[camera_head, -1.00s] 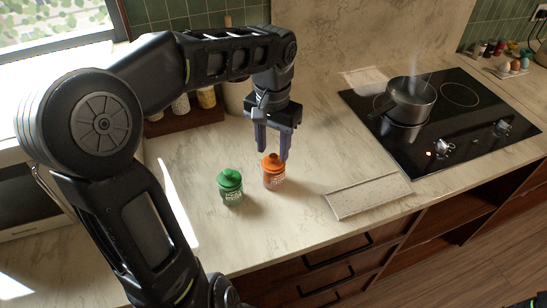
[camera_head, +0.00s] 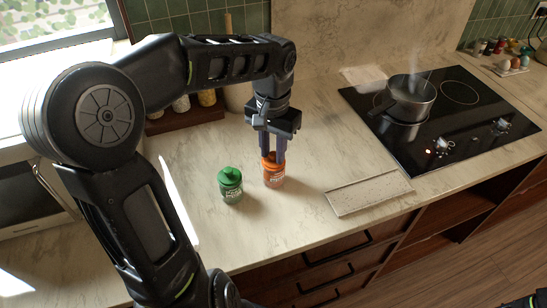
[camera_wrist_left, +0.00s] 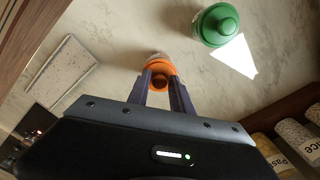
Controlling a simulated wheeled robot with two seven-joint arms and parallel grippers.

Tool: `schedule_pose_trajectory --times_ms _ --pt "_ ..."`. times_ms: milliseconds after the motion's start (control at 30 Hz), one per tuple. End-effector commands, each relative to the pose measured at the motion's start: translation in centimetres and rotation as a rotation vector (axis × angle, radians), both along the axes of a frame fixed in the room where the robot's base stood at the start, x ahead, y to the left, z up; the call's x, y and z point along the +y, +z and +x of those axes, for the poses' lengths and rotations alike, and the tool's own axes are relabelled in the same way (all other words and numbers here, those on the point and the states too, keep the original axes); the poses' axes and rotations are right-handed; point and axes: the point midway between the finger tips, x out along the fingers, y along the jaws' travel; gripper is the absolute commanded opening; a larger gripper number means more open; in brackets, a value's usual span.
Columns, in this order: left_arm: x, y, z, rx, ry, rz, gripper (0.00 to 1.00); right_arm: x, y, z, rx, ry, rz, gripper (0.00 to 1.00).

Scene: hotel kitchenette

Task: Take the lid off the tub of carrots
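The tub with the orange lid (camera_head: 274,180) stands upright on the counter; I take it for the carrots. Its lid is on, and its orange knob also shows in the left wrist view (camera_wrist_left: 160,82). A tub with a green lid (camera_head: 230,185) stands just to its left. My left gripper (camera_head: 272,156) points down over the orange lid, one finger on each side of the knob. The fingers are very close to the knob, but I cannot tell whether they press on it. The fingers partly hide the lid.
A speckled board (camera_head: 368,194) lies to the right of the tubs near the counter's front edge. Beyond it is a black cooktop (camera_head: 455,125) with a steaming pot (camera_head: 410,95). Jars (camera_head: 206,98) stand on a wooden shelf behind. The counter around the tubs is clear.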

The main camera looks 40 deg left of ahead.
Motion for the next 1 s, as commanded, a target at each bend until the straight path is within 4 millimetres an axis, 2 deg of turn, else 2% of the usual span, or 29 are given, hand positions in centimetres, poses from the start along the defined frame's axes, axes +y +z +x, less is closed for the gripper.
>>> schedule_pose_trajectory --times_ms 33,300,800,1000 --pt "0.0 0.0 0.0 0.0 0.0 0.0 0.21 0.0 0.0 0.0 0.0 0.0 0.0 0.36" --pt "0.0 0.0 0.0 0.0 0.0 0.0 0.0 0.0 0.0 0.0 0.0 0.0 0.0 0.36" --pt "0.0 0.1 0.0 0.0 0.0 0.0 0.0 0.0 0.0 0.0 0.0 0.0 0.0 0.36" --pt "0.0 1.7 0.1 -0.005 0.0 0.002 0.0 0.0 -0.3 0.0 -0.001 0.0 0.001 0.36"
